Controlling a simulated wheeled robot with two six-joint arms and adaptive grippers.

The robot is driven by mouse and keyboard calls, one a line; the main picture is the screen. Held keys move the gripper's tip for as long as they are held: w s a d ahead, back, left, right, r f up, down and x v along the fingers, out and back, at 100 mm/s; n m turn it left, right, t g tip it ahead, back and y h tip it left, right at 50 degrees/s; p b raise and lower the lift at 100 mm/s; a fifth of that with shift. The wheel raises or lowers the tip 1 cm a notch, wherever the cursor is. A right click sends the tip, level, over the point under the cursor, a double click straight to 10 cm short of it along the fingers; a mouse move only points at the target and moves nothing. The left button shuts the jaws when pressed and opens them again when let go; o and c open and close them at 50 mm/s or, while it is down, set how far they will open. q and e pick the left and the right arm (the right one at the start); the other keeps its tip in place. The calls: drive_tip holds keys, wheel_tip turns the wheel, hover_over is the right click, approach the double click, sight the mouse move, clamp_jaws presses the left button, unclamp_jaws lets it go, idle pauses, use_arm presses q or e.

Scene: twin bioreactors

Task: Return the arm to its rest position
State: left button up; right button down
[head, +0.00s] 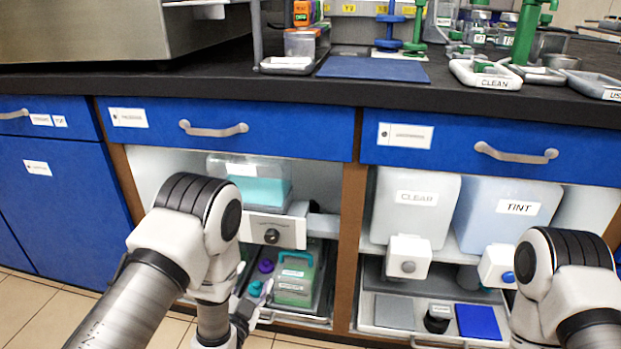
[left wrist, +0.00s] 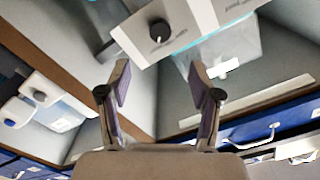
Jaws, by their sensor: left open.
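My left arm (head: 205,225) comes in from the left, in front of the open left shelf bay. Its gripper (head: 258,298) is low, partly hidden behind my arm, near the lower tray. In the left wrist view the gripper (left wrist: 158,76) is open, with nothing between its two fingers. A white panel with a black knob (left wrist: 159,31) and a clear tank (left wrist: 225,55) show beyond the fingertips. My right arm (head: 560,265) shows at the lower right; its gripper is out of view.
Above is a tank with teal liquid (head: 262,190). CLEAR (head: 413,212) and TINT (head: 508,220) containers stand in the right bay. The dark counter (head: 190,85) overhangs blue drawers.

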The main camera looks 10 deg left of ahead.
use_arm(q)
drive_tip(key=s+a+f+n+g+y+p, duration=0.1)
drive_tip(key=s+a+f+n+g+p, duration=0.1)
drive_tip(key=s+f+g, duration=0.5)
drive_tip(key=s+a+f+n+g+p, duration=0.2)
drive_tip(key=s+a+f+g, duration=0.15)
drive_tip(key=s, duration=0.55)
drive_tip(key=s+d+f+n+g, duration=0.15)
drive_tip(key=s+g, duration=0.25)
drive_tip(key=s, duration=0.5)
drive_tip(key=s+f+n+g, duration=0.2)
drive_tip(key=s+f+g, duration=0.15)
drive_tip(key=s, duration=0.45)
wheel_tip(320, 180, up, 39)
drive_tip(key=p, duration=3.8)
drive_tip(key=shift+w+f, duration=0.2)
drive_tip(key=shift+w, duration=0.05)
